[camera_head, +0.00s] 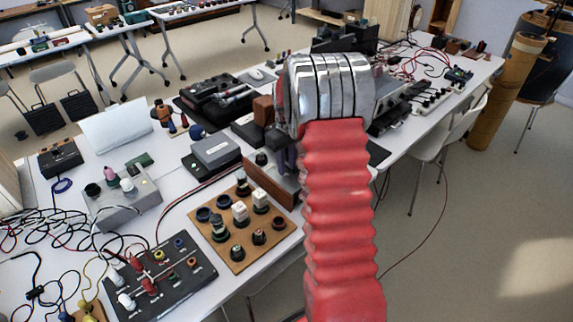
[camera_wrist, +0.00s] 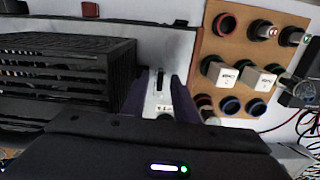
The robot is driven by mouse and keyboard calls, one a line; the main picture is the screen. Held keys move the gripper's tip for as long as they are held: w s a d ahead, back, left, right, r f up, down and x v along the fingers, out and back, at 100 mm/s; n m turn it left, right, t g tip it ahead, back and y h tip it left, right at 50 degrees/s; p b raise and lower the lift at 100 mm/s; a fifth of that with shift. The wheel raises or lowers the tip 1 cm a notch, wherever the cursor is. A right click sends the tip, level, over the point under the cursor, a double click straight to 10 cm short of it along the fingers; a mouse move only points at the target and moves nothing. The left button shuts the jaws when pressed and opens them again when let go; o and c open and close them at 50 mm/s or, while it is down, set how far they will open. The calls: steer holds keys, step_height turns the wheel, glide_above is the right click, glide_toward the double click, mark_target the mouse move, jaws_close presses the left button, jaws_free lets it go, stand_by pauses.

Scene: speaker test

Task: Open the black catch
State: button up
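My gripper (camera_wrist: 161,88) shows in the wrist view with its two purple fingers apart and nothing clearly held between them. A small narrow black piece (camera_wrist: 160,78), which looks like the black catch, stands on a pale surface in the gap between the fingers. I cannot tell whether the fingers touch it or whether it is open or closed. In the head view my gripper (camera_head: 287,158) is mostly hidden behind my arm, and I cannot make out the catch there.
A ribbed black box (camera_wrist: 70,82) is close left of the fingers in the wrist view. A tan board (camera_head: 224,229) with several knobs and white blocks lies nearby on the white table. A grey box (camera_head: 212,150) and a black panel with cables (camera_head: 195,285) also stand there.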

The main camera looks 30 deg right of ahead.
mark_target(287, 167)
step_height(287, 167, up, 14)
steer(key=shift+f, duration=0.15)
stand_by(0.7)
stand_by(0.5)
steer(key=s+a+r+t, duration=0.2)
steer(key=s+a+r, duration=0.1)
steer(key=s+a, duration=1)
steer(key=s+a+r+m+t, duration=0.1)
steer(key=s+a+r+t, duration=0.2)
steer(key=s+a, duration=1)
steer(key=shift+s+a+r+t, duration=0.3)
steer(key=shift+s+a+r, duration=0.1)
steer(key=shift+a, duration=0.15)
